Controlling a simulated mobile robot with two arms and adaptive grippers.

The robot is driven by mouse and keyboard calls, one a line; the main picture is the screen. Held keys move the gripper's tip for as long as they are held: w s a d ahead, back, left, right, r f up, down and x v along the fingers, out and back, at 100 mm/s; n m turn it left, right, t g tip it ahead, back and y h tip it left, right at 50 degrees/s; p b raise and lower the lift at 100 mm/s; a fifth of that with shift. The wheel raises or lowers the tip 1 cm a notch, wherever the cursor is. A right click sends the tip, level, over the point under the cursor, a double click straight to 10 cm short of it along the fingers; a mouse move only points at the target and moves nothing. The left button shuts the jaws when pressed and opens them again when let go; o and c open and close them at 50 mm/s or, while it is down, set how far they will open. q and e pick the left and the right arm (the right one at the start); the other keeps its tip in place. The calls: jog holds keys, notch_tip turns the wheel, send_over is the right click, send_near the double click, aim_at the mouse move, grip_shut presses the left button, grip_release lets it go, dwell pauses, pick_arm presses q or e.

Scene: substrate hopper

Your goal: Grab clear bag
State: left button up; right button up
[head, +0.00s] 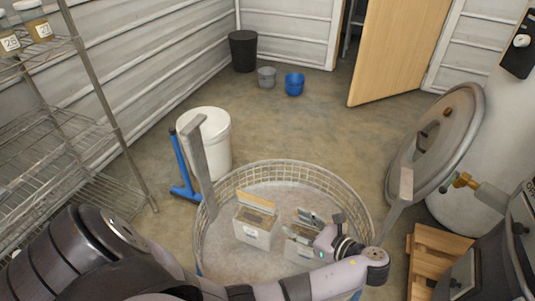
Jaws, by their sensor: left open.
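No item is plainly a clear bag. Inside a round wire-mesh basket (364,200) stands a pale box-like container (252,236) with brownish contents and a raised tan flap. A second pale container (299,253) stands to its right, partly hidden by my left gripper (304,226). I cannot tell whether either container is a bag. My left gripper is open, over the second container, and points left and down. Whether it touches the container is unclear. My right gripper is not in view.
Grey posts rise at the basket's left (197,165) and right (401,195). A white bucket (214,140) stands behind left. Wire shelving (75,140) is at the left. A round metal lid (430,140) and wooden crate (430,262) are at the right.

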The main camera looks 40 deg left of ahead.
pick_arm(q)
jog(key=w+a, duration=0.1)
jog(key=b, duration=0.3)
send_near(262, 199)
jog(key=a, duration=0.5)
jog(key=a+f, duration=0.1)
jog(key=a+f+b, duration=0.2)
jog(key=a, duration=0.1)
jog(key=shift+w, duration=0.3)
jog(key=shift+a+f, duration=0.1)
jog(key=shift+a, duration=0.4)
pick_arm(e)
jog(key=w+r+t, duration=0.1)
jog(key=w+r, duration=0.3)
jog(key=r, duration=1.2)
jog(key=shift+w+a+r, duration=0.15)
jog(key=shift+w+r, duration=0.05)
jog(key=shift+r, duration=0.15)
pick_arm(q)
grip_shut()
jog(key=shift+w, duration=0.1)
